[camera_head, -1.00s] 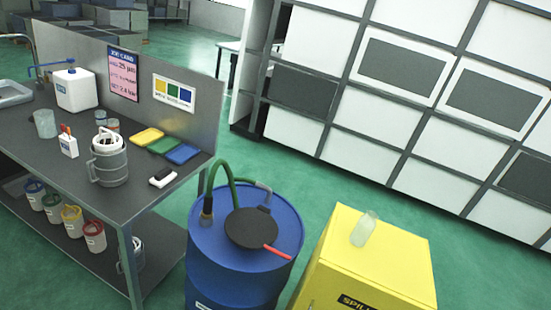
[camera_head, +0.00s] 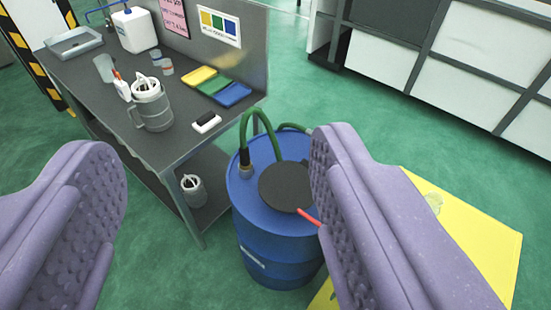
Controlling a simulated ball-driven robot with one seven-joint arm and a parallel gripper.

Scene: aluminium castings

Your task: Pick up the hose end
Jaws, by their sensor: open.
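A green hose (camera_head: 262,118) arches over a blue drum (camera_head: 262,225). One end meets a dark fitting (camera_head: 245,158) on the left of the drum top. The other end runs right and passes behind my right finger, so its tip is hidden. My gripper (camera_head: 215,148) is open and empty, with its two purple ribbed fingers wide apart in the foreground. The drum shows between the fingers, nearer the right one, and lies beyond them. I see no contact with the hose.
A round dark lid (camera_head: 285,187) with a red handle (camera_head: 308,216) lies on the drum. A grey workbench (camera_head: 95,92) with a jug (camera_head: 150,105) and coloured cloths (camera_head: 217,85) stands left. Green floor (camera_head: 310,85) is open behind the drum.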

